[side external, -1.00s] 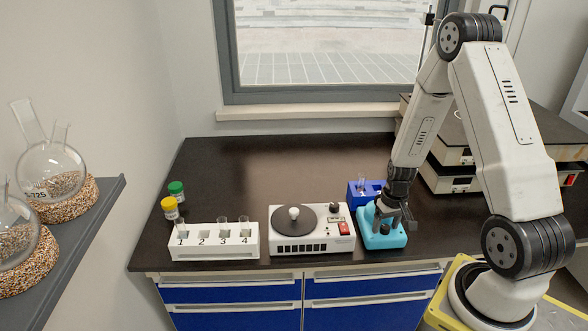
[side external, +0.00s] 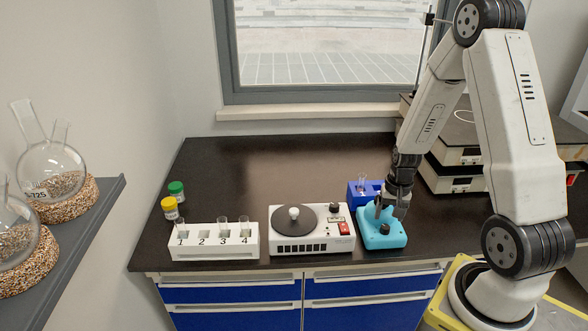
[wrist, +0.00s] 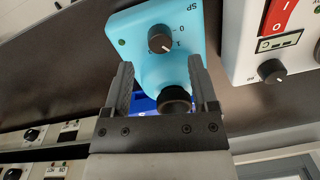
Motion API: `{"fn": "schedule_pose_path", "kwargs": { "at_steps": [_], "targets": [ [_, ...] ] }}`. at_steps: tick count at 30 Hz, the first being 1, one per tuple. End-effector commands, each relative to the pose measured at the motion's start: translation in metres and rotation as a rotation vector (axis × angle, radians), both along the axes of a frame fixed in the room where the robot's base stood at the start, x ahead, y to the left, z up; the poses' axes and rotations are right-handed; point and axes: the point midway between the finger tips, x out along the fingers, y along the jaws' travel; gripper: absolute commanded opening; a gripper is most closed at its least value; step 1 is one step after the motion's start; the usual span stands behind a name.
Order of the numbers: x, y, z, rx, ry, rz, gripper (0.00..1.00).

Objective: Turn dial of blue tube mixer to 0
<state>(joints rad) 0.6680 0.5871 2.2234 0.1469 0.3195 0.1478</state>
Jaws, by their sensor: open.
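The blue tube mixer (side external: 368,238) stands near the front edge of the bench, with a black dial (side external: 385,230) on its front. In the wrist view, the mixer (wrist: 135,30) shows its dial (wrist: 161,38) beside the marks 0 and 1. The dial's pale pointer line appears to lie near the 1. My gripper (side external: 391,208) is above the rear of the mixer. In the wrist view, my gripper's open fingers (wrist: 160,68) stand apart, with the dial beyond their tips. The mixer's black cup (wrist: 174,98) lies between the fingers in this view; contact cannot be told.
A white stirrer (side external: 312,246) with a red switch stands left of the mixer. A blue tube rack (side external: 355,196) is close behind it. A white numbered rack (side external: 214,252) and two capped jars are further left.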

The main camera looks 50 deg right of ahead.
Motion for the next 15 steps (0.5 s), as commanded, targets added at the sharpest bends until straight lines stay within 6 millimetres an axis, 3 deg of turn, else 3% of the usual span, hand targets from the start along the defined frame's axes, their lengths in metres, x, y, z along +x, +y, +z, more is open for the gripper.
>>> {"fn": "schedule_pose_path", "kwargs": {
  "at_steps": [10,15],
  "targets": [
    [-0.002,-0.001,0.04,0.0,-0.001,0.001,0.75],
    [0.008,0.022,0.049,-0.019,-0.016,0.104,0.75]
  ]
}}
